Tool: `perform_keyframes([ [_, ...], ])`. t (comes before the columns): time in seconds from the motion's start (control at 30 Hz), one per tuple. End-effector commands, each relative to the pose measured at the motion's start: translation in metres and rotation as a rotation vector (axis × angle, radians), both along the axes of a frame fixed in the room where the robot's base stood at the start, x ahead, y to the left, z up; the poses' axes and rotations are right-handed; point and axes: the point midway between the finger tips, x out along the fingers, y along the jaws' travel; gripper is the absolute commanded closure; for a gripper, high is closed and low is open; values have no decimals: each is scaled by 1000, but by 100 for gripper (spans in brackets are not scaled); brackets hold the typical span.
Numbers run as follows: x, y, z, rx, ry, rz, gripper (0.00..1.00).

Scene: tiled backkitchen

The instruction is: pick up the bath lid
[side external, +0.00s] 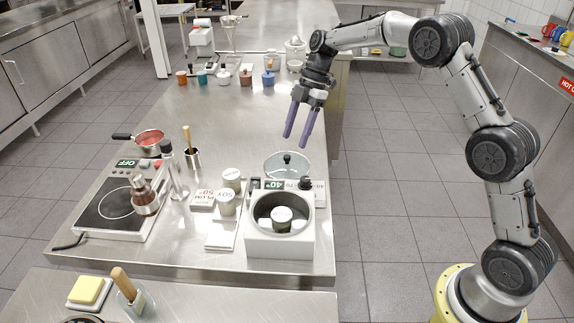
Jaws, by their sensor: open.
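The bath lid (272,166) is a round, clear glass disc with a dark knob (287,158) at its middle. It appears just behind the white water bath (257,243), whose back part hides the lid's near edge. The bath is uncovered, with a labelled tub (281,222) in its round well and a display reading 40°. My gripper (296,141) points down with two purple fingers apart and nothing between them. In the picture its fingertips are a little above the lid's knob; the exact height gap is hard to tell.
Left of the bath stand labelled tubs (231,179), a metal stand with an amber flask (145,197), and a hot plate (108,210) reading OFF. A red-filled pan (150,140) and a beaker (191,157) are farther left. Small jars (246,77) line the back. The mid-table is clear.

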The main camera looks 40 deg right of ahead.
Motion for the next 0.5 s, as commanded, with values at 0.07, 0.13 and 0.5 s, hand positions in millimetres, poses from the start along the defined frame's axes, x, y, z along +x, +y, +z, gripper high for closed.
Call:
perform_keyframes([
  [0.07,0,2,-4,0,1,0,41],
  [0.13,0,3,-8,0,1,0,41],
  [0.5,3,22,-49,1,1,1,41],
])
